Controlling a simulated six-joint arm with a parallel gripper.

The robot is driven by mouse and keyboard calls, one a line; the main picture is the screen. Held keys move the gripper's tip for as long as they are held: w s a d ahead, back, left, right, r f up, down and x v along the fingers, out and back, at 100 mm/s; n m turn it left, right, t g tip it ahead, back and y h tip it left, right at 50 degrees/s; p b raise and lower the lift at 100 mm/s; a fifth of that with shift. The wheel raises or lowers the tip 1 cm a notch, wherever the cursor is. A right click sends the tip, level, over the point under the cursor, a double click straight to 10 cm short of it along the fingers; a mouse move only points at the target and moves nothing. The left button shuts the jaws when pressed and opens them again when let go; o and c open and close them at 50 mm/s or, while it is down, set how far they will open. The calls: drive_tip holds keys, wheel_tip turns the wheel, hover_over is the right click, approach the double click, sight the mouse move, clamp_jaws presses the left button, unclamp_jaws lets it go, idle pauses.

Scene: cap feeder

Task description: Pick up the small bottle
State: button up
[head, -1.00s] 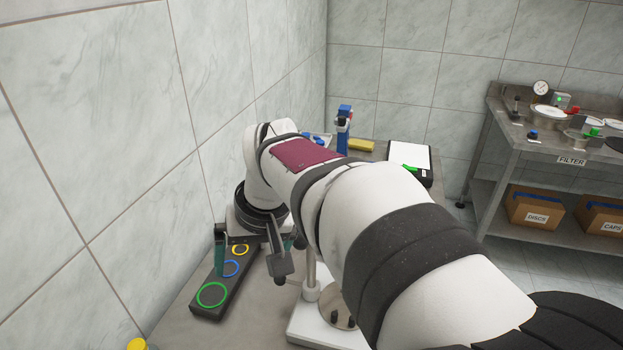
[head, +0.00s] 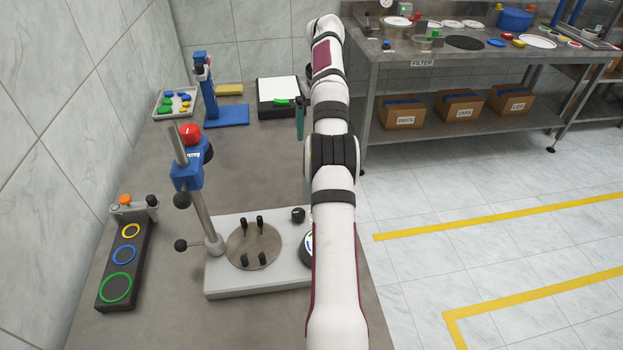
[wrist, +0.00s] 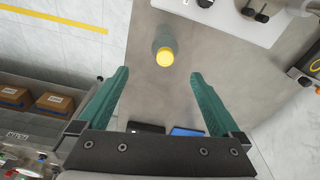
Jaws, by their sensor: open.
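The small bottle (wrist: 164,37), grey-green with a yellow cap, shows in the wrist view at the top centre, seen from above over the grey tabletop. My gripper (wrist: 159,73) is open, with its two teal fingers either side of the bottle's line. The bottle appears just beyond the fingertips with no visible contact, and the jaws are empty. In the head view the arm covers most of my gripper; one teal finger (head: 299,117) shows at its left. I do not see the bottle in the head view.
A white-based press stand (head: 262,275) is at the front. A cap feeder with coloured rings (head: 124,254) is at left. A blue stand (head: 226,116), a tray of caps (head: 158,104) and a black scale (head: 278,112) are at the back. Bare tabletop (head: 243,165) lies between.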

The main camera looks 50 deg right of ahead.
drive_tip(key=f, duration=0.6)
drive_tip(key=w+f, duration=0.1)
drive_tip(key=f, duration=0.2)
drive_tip(key=shift+d+f, duration=0.15)
drive_tip(key=shift+d, duration=0.05)
drive_tip(key=f, duration=0.3)
drive_tip(key=w+f, duration=0.1)
drive_tip(key=f, duration=0.1)
drive_tip(key=shift+a+f, duration=0.1)
drive_tip(key=shift+f, duration=0.1)
drive_tip(key=shift+r, duration=0.1)
clamp_jaws()
